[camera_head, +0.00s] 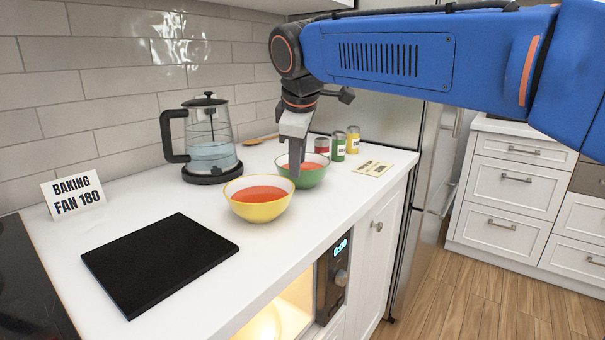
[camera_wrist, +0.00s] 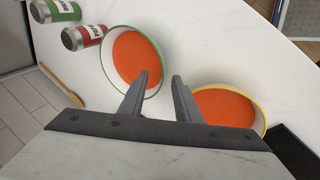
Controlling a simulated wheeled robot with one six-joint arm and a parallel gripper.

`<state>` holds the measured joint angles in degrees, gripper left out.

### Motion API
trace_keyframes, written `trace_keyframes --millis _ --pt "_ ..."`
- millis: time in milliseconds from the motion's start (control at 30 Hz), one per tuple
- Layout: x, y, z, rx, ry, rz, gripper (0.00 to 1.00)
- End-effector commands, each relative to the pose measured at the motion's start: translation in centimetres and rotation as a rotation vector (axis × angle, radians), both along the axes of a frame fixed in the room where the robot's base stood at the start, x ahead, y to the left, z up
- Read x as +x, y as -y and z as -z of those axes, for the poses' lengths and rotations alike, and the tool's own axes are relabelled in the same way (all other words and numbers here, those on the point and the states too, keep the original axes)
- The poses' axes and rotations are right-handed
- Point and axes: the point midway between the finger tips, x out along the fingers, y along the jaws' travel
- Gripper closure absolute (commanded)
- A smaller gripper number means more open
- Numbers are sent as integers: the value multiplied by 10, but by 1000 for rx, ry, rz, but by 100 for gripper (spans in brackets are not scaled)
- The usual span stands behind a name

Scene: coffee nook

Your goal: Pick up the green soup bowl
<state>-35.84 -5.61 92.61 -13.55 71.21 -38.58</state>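The green soup bowl (camera_head: 314,177) stands upright on the white counter with orange-red soup in it. It is behind and to the right of a yellow bowl (camera_head: 258,208) of similar soup. My gripper (camera_head: 296,172) points down at the green bowl and hides part of it. In the wrist view, the green bowl (camera_wrist: 107,45) is at the upper middle, and my gripper (camera_wrist: 162,80) is open, with the left fingertip over the bowl's soup and the right fingertip outside its rim. The near rim passes between the fingers. The yellow bowl (camera_wrist: 262,118) is close to the right finger.
Three jars, red (camera_head: 321,145), green (camera_head: 338,146) and yellow (camera_head: 353,140), stand behind the green bowl beside a card (camera_head: 373,169). A kettle (camera_head: 210,150) and wooden spoon (camera_head: 260,139) are to the left. A black board (camera_head: 160,262) lies in front.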

Motion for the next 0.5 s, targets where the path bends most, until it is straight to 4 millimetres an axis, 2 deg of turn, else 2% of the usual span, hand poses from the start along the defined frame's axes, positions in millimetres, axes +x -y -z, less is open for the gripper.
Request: trace_keyframes --millis 233,500 --pt "13 0 31 -2 -1 1 70" --pt "18 -1 42 0 0 0 70"
